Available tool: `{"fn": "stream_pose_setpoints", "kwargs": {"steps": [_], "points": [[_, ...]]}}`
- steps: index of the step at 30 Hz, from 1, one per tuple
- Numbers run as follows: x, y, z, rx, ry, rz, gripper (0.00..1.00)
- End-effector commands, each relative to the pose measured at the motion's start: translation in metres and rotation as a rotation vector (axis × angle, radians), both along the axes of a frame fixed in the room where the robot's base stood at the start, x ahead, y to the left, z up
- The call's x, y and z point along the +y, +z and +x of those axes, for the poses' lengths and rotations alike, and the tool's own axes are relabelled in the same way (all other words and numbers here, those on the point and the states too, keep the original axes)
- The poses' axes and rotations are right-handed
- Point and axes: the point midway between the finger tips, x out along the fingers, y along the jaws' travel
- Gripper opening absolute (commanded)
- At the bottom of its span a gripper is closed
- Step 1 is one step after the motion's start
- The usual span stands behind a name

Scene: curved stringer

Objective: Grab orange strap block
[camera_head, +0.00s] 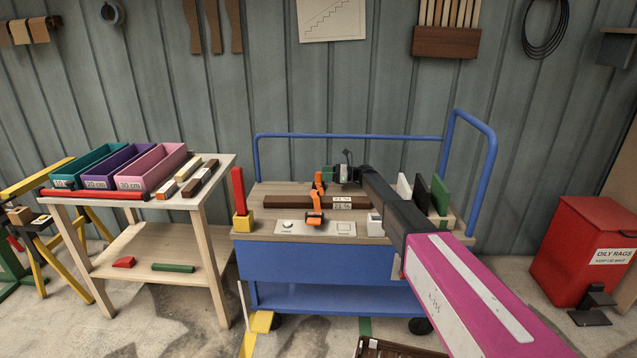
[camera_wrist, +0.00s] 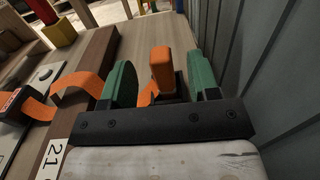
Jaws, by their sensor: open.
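An orange strap block (camera_wrist: 162,67) stands upright between the two green fingers of my gripper (camera_wrist: 160,78) in the wrist view. The fingers are open, and a gap shows on each side of the block. In the head view my gripper (camera_head: 328,174) is at the cart's back edge, close beside the orange strap (camera_head: 319,182). A second orange piece (camera_head: 315,207) sits at the front side of the dark brown beam. In the wrist view a curved orange strap (camera_wrist: 82,82) lies by the beam (camera_wrist: 92,50). The block's lower part is partly hidden by my gripper.
The blue cart (camera_head: 320,262) has a rail (camera_head: 350,136) behind its top. A red stick in a yellow block (camera_head: 243,222) stands at its left corner. Upright boards (camera_head: 440,195) stand right of my arm. The corrugated wall (camera_wrist: 270,70) is close on the right in the wrist view.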

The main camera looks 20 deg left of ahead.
Motion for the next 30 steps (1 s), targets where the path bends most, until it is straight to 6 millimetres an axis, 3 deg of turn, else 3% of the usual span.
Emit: {"fn": "stream_pose_setpoints", "kwargs": {"steps": [6,14,15,20,30], "points": [[0.031,0.0,-0.007,0.0,0.001,0.0,0.55],[0.037,0.0,-0.008,0.0,0.0,0.0,0.55],[0.037,0.0,-0.008,0.0,0.0,0.0,0.52],[0.037,0.0,-0.008,0.0,0.0,0.0,0.0],[0.037,0.001,-0.008,0.0,0.0,0.0,0.0]]}}
